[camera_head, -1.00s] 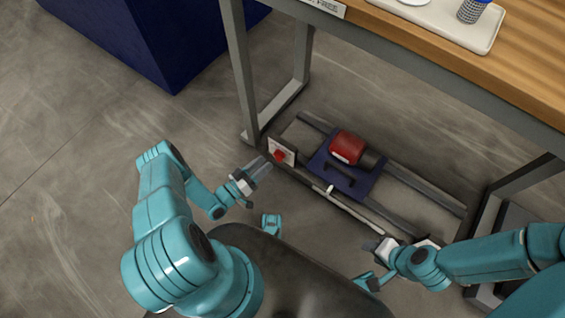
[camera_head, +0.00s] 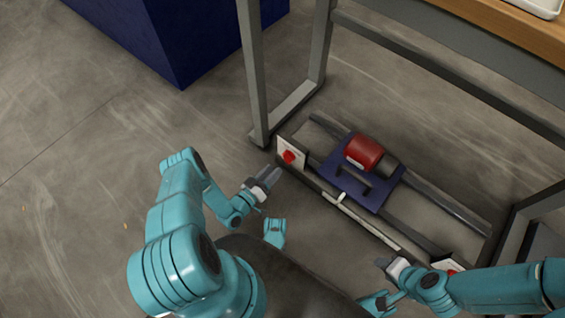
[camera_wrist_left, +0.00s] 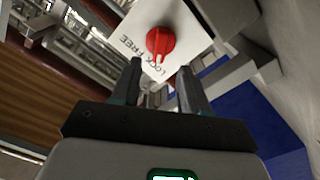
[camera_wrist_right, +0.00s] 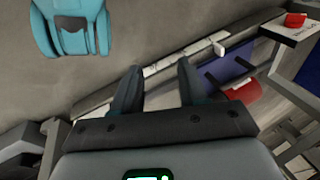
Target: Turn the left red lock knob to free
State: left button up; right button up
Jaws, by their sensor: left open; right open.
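The left red lock knob (camera_head: 289,157) sits on a white plate (camera_head: 291,148) at the left end of the low rail frame. In the left wrist view the knob (camera_wrist_left: 160,41) is just beyond the fingertips, on the plate lettered LOCK FREE (camera_wrist_left: 139,29). My left gripper (camera_head: 275,176) is open and empty, short of the knob and apart from it. My right gripper (camera_head: 381,263) is open and empty near the frame's right end, where a second red knob (camera_head: 452,271) is partly hidden by my right arm.
A blue carriage (camera_head: 367,190) with a red cylinder (camera_head: 364,152) and a dark handle rests on the rails. Grey table legs (camera_head: 253,80) stand at left and right. A dark blue block (camera_head: 190,40) stands at the back left. The floor at left is clear.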

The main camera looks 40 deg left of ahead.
pick_arm(q)
jog(key=w+b, duration=0.1)
jog(key=w, duration=0.5)
jog(key=shift+w+d, duration=0.2)
jog(key=shift+d, duration=0.1)
grip_shut()
